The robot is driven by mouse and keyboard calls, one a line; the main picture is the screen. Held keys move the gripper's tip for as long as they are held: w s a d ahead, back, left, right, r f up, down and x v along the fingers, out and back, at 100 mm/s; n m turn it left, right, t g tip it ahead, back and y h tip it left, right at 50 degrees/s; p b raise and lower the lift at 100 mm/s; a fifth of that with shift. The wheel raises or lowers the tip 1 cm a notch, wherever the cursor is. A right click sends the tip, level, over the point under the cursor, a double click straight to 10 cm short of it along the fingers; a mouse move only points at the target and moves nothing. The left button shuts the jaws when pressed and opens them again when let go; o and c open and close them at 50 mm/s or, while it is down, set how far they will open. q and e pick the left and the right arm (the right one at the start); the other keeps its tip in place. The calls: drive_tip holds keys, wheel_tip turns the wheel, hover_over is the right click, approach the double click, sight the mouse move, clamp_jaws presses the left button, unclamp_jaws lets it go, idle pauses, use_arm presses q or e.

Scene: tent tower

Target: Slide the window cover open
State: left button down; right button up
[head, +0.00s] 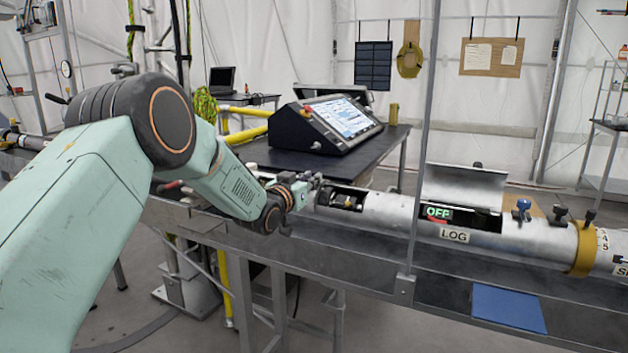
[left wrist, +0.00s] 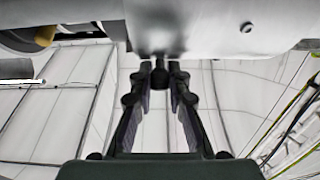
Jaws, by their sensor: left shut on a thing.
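A long silver tube (head: 389,210) lies across the bench. It has an open window (head: 346,197) with dark parts inside. My left gripper (head: 312,186) is at the left end of this window, against the tube. In the left wrist view, my left gripper (left wrist: 161,70) has its fingertips close together on a small dark knob (left wrist: 160,81) under a curved metal surface (left wrist: 157,22). The knob looks like the window cover's handle; the cover's edges are hard to make out. My right gripper is out of view.
Further right, a second window shows a lit OFF display (head: 439,212) beneath a raised curved flap (head: 463,184). A blue knob (head: 521,210) and a gold ring (head: 583,249) follow. A thin upright post (head: 425,120) stands before the tube. A console (head: 330,122) stands behind.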

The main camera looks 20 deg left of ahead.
use_arm(q)
drive_tip(key=c, duration=1.3)
unclamp_jaws()
drive_tip(key=shift+w, duration=0.1)
drive_tip(key=s, duration=1.2)
drive_tip(key=shift+s+a, duration=0.1)
drive_tip(key=shift+a, duration=0.05)
